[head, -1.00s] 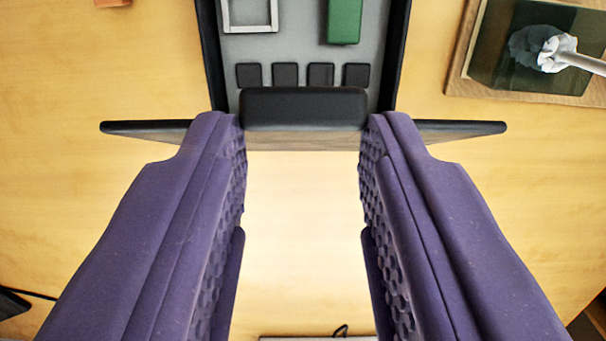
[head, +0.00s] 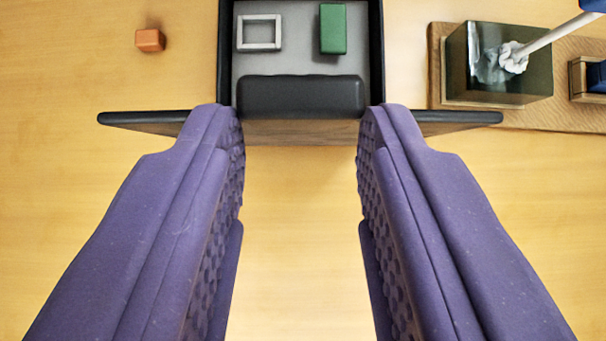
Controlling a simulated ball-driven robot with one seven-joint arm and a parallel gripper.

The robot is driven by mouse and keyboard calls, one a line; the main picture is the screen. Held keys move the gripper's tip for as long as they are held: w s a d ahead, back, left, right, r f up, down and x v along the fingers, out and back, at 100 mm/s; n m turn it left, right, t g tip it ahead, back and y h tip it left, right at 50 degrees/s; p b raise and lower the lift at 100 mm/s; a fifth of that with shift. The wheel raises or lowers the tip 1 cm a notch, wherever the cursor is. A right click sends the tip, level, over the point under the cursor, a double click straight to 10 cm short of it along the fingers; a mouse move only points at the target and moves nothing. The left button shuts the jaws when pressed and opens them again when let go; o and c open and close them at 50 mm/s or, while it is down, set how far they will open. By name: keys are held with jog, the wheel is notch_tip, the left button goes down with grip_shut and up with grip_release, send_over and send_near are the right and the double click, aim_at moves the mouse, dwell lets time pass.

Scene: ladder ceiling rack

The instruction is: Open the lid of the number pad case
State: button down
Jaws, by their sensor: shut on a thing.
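My gripper (head: 301,112) is shut on a black rounded bar-shaped handle (head: 301,95), one purple finger at each end of it. The handle is joined to a wide dark panel (head: 140,118), seen nearly edge-on, with a wood-toned underside; this looks like the lid. Beyond it is a black-walled case (head: 226,40) with a grey floor. In the case lie a light grey square frame (head: 241,33) and a green block (head: 333,28). The near part of the case is hidden behind the handle. I see no number keys now. I cannot tell whether panel and case touch.
A small orange block (head: 150,40) lies on the wooden table (head: 80,220) at left. At right, a dark glassy box (head: 510,65) with a white-headed brush (head: 515,55) stands on a wooden board (head: 440,65), beside a small wooden holder (head: 583,78).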

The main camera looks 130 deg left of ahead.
jog(key=shift+w+f, duration=0.1)
jog(key=shift+w, duration=0.05)
dwell(0.3)
jog(key=c, duration=0.7)
grip_release()
jog(key=b+v, duration=0.1)
jog(key=v, duration=0.7)
jog(key=shift+f, duration=0.1)
